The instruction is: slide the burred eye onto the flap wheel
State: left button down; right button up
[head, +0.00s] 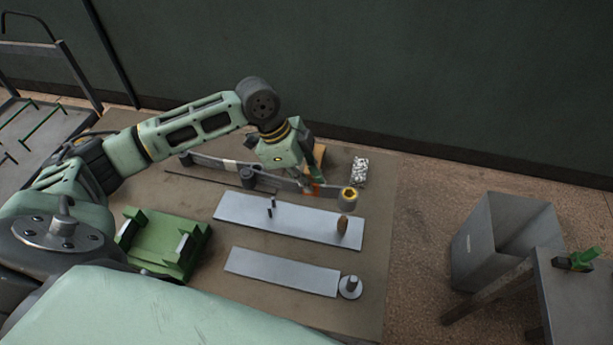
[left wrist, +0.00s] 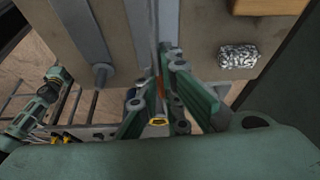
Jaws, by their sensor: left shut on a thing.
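My left gripper (head: 309,187) is shut on the long grey leaf spring (head: 214,163) near its right end. The spring's eye (head: 349,197), a round barrel with a yellow ring, sticks out to the right of the fingers. In the left wrist view the fingers (left wrist: 158,82) close on the narrow strip (left wrist: 154,30), and the yellow ring of the eye (left wrist: 157,122) shows just below them. A brown upright piece, apparently the flap wheel (head: 342,225), stands at the right end of a grey plate (head: 230,208). The eye is apart from it. My right gripper cannot be made out.
A green cradle (head: 163,243) lies left, a foil-like block (head: 360,170) behind. A grey bin (head: 485,250) stands off the table's right.

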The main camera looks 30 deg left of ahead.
pick_arm(q)
jog(key=shift+w+f+b, duration=0.15)
jog(key=shift+f+b, duration=0.8)
jog(key=shift+f, duration=1.3)
jog(key=shift+p, duration=0.45)
jog(key=shift+p, duration=0.75)
jog(key=shift+f+b, duration=0.75)
jog(key=shift+f, duration=0.75)
dwell(0.4)
jog(key=shift+f+b, duration=1.25)
jog(key=shift+f, duration=1.1)
jog(key=c, duration=1.8)
grip_release()
jog(key=shift+c, duration=0.2)
